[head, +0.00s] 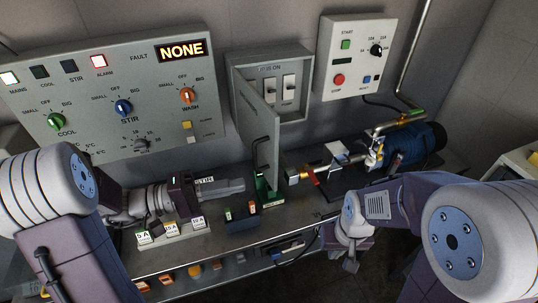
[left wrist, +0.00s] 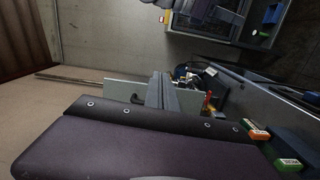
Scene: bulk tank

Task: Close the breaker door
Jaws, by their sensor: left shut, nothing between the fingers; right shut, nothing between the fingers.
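The breaker box (head: 291,105) is on the back wall, with two white switches (head: 288,90) inside. Its grey breaker door (head: 259,140) stands open, swung out towards me from the box's left side. My left gripper (head: 242,185) is shut and empty, its fingers pointing right, just left of the door's lower part. I cannot tell if they touch. In the left wrist view its fingers (left wrist: 163,92) show in front of a pale panel (left wrist: 112,93), likely the door, with a dark handle. My right gripper (head: 350,264) is shut and empty, low and away from the door.
A control panel (head: 60,85) with knobs is at the left, and a start/stop box (head: 355,55) at the right. On the bench below stand a green-based item (head: 268,192), a pipe with a red-handled valve (head: 310,173) and a blue motor (head: 410,145). Small labelled blocks (head: 170,230) sit near my left gripper.

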